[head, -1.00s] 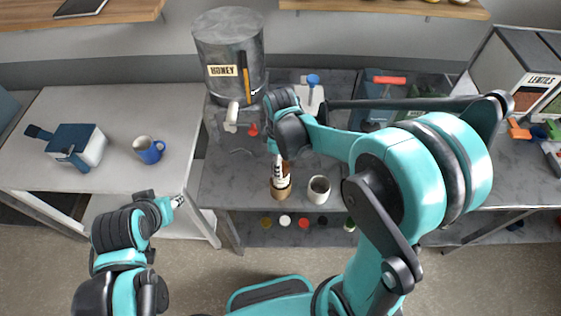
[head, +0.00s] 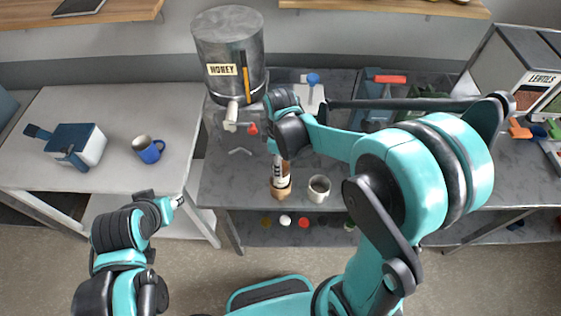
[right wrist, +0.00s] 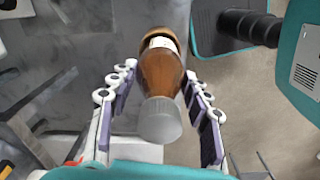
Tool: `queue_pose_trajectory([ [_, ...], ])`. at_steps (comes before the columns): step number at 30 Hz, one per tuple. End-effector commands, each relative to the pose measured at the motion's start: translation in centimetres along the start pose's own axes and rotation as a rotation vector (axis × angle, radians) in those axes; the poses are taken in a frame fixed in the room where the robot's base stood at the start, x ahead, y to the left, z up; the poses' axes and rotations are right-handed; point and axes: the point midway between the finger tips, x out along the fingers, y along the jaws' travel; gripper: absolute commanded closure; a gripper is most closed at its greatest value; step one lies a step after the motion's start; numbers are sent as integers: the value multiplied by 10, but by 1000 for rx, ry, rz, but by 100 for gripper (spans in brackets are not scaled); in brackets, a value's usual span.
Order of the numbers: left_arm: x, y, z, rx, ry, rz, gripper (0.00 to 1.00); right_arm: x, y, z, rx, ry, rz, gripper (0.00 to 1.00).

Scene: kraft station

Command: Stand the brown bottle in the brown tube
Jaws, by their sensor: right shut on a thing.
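The brown bottle (right wrist: 162,72), with a pale label and a grey cap, is between the fingers of my right gripper (right wrist: 160,110), which is shut on it. The cap points towards the wrist camera. In the head view the bottle (head: 280,168) is roughly upright below the right gripper. The brown tube (head: 281,194) is at the bottle's lower end, near the shelf's front edge. I cannot tell how far the bottle's base is inside it. My left gripper (head: 177,202) is empty beside the white table; its finger opening is too small to judge.
A dark cup (head: 319,188) stands just right of the tube. The grey honey drum (head: 229,60) with its spout stands behind to the left. A blue mug (head: 149,149) and a blue-and-white box (head: 78,147) are on the white table (head: 110,105). A lentils dispenser (head: 520,75) is far right.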

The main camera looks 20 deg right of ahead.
Motion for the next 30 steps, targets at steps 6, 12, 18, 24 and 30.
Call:
queue_pose_trajectory([
  [6, 6, 0, 4, 0, 0, 0, 60, 7, 0, 0, 0, 0, 0, 100],
  [12, 10, 0, 7, 0, 0, 0, 60, 13, 0, 0, 0, 0, 0, 100],
  [18, 13, 0, 10, 0, 0, 0, 60, 19, 0, 0, 0, 0, 0, 100],
  [24, 14, 0, 10, 0, 0, 0, 60, 20, 0, 0, 0, 0, 0, 100],
  [30, 14, 0, 10, 0, 0, 0, 60, 20, 0, 0, 0, 0, 0, 100],
])
